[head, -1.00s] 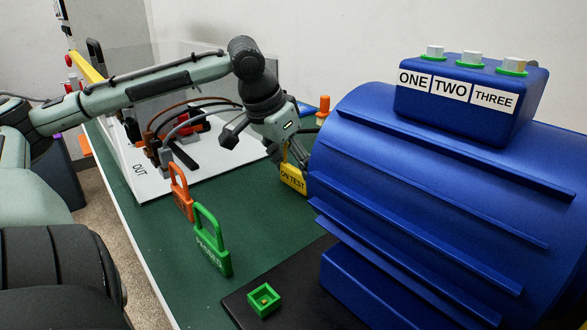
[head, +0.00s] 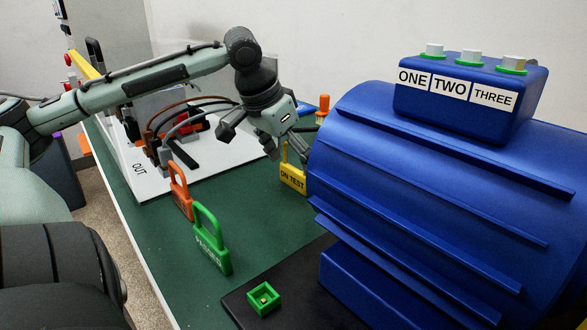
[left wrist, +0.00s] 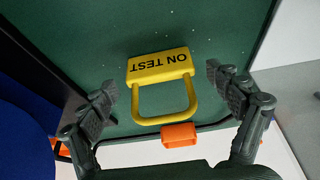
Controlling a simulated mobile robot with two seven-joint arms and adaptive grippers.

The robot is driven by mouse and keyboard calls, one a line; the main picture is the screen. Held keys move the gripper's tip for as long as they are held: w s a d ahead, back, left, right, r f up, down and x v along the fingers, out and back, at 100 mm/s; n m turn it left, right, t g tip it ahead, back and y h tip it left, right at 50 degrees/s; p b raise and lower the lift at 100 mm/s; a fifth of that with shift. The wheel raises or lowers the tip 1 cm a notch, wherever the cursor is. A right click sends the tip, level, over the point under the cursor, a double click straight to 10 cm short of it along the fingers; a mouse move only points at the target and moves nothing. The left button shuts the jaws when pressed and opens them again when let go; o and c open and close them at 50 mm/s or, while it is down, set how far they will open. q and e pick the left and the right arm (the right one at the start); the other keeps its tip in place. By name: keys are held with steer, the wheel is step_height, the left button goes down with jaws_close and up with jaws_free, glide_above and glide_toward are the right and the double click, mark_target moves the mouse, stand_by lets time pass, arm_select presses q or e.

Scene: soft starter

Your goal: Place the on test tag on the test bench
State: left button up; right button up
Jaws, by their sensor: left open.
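The yellow ON TEST tag (head: 292,179) stands on the green test bench (head: 150,231), close to the left side of the blue motor. In the left wrist view the tag (left wrist: 160,66) shows its label and its loop handle, between the spread fingers. My left gripper (left wrist: 165,98) is open, with clear gaps on both sides of the tag. In the head view the left gripper (head: 262,140) is just above and behind the tag, partly hiding nothing of its label. My right gripper is not in view.
A green PASSED tag (head: 212,243) and an orange tag (head: 181,191) stand to the left on the bench. The large blue motor (head: 420,200) blocks the right side. A white panel with cables (head: 200,165) lies behind. A small green square holder (head: 264,299) sits in front.

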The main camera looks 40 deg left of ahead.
arm_select(q)
steer(key=v, duration=1.1)
steer(key=shift+s+f, duration=0.1)
steer(key=shift+s, duration=0.05)
